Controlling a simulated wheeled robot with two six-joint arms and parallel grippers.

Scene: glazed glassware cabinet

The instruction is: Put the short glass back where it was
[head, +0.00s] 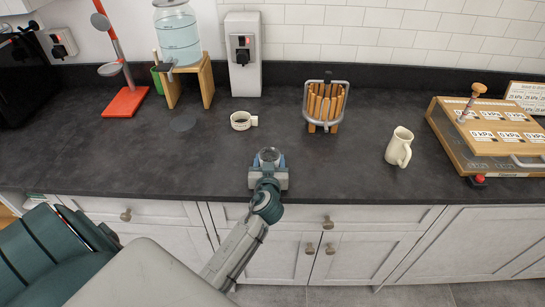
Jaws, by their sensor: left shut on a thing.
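My left gripper (268,167) is over the front edge of the dark worktop, its arm coming up from the lower left. It is shut on a small clear glass (268,154), whose round rim shows just beyond the fingers. The glass looks roughly upright; its lower part is hidden by the gripper, and I cannot tell whether it touches the worktop. No glassware cabinet shows in this view. My right gripper is not in view.
A water dispenser (178,38) and red stand (126,102) are at back left.

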